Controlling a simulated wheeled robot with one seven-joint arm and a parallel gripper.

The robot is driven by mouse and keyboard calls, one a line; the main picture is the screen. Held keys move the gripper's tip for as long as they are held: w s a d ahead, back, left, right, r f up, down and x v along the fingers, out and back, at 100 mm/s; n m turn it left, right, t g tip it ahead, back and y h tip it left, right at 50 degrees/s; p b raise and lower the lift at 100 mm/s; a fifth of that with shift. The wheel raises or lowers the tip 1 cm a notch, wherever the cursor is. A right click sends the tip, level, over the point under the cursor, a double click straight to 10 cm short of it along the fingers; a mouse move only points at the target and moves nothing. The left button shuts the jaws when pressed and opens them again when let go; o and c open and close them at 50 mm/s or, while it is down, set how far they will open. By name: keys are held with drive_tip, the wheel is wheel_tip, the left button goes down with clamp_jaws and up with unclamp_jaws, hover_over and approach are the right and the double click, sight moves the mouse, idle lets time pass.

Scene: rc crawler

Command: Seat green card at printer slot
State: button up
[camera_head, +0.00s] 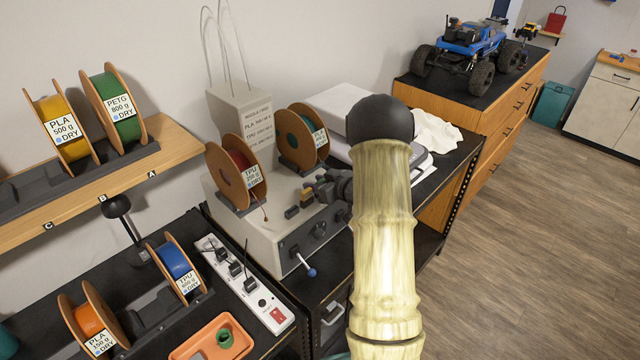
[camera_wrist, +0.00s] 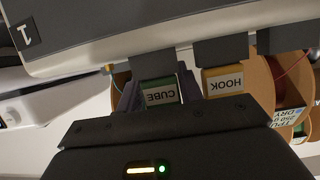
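The green card (camera_wrist: 160,92), labelled CUBE, has its far end at a dark slot block (camera_wrist: 152,63) on the printer's edge in the wrist view. I cannot tell how deep it sits in the slot. My gripper (camera_wrist: 160,86) has its dark purple fingers on both sides of the card and appears shut on it. In the head view my gripper (camera_head: 328,184) is at the right part of the grey printer (camera_head: 280,250), partly hidden by my pale arm. The green card cannot be made out there.
A yellow card labelled HOOK (camera_wrist: 223,82) sits at the neighbouring slot block. Another dark block (camera_wrist: 285,38) is beyond it. A TPU spool (camera_head: 236,172) and a green spool (camera_head: 307,137) stand on the printer. A blue-knobbed lever (camera_head: 311,272) sticks out in front.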

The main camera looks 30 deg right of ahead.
drive_tip(key=shift+s, duration=0.15)
drive_tip(key=c, duration=0.6)
drive_tip(key=shift+r, duration=0.15)
wheel_tip(320, 180, up, 18)
drive_tip(key=b, duration=0.1)
drive_tip(key=shift+b, duration=0.35)
drive_tip(key=shift+f, duration=0.2)
idle(0.3)
